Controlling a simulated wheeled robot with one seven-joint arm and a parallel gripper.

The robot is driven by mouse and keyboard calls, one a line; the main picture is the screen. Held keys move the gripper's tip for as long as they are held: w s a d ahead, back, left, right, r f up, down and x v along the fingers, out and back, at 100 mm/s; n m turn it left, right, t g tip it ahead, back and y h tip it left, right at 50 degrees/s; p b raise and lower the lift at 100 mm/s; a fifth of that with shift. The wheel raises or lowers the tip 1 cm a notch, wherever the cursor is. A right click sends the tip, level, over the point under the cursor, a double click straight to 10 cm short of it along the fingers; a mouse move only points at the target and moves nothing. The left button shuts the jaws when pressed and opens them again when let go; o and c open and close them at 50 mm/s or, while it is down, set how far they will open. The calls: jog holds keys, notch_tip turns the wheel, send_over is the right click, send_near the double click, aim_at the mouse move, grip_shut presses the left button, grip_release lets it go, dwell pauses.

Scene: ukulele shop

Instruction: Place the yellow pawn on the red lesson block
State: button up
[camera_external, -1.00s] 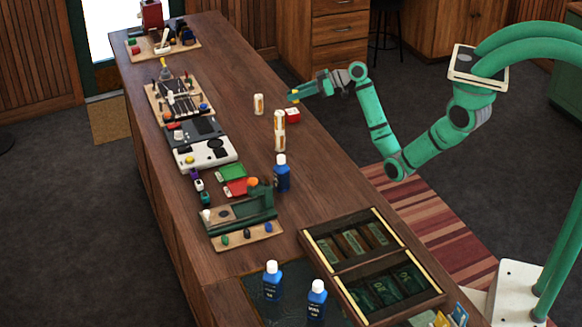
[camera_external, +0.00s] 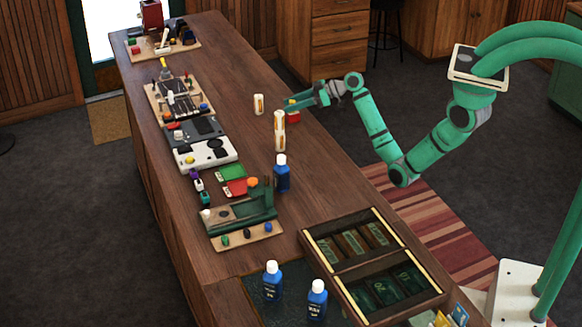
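The red lesson block (camera_external: 293,118) lies on the long wooden counter near its right edge. A small yellow patch (camera_external: 291,103), which looks like the yellow pawn, shows right at the block's top, mostly hidden by my gripper. My gripper (camera_external: 290,100) is low over the block, reaching in from the right, with its fingertips around or beside the yellow patch. The fingers are too small and overlapped to tell whether they grip it. I cannot tell whether the pawn touches the block.
A blue bottle (camera_external: 282,174) stands nearer the camera. A wooden cash tray (camera_external: 306,238) is at the near right. Bare counter lies beyond the block.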

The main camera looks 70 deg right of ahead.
jog(key=shift+r, duration=0.15)
jog(key=shift+s+d+r, duration=0.15)
jog(key=shift+s, duration=0.05)
jog(key=v, duration=1.1)
jog(key=shift+s, duration=0.2)
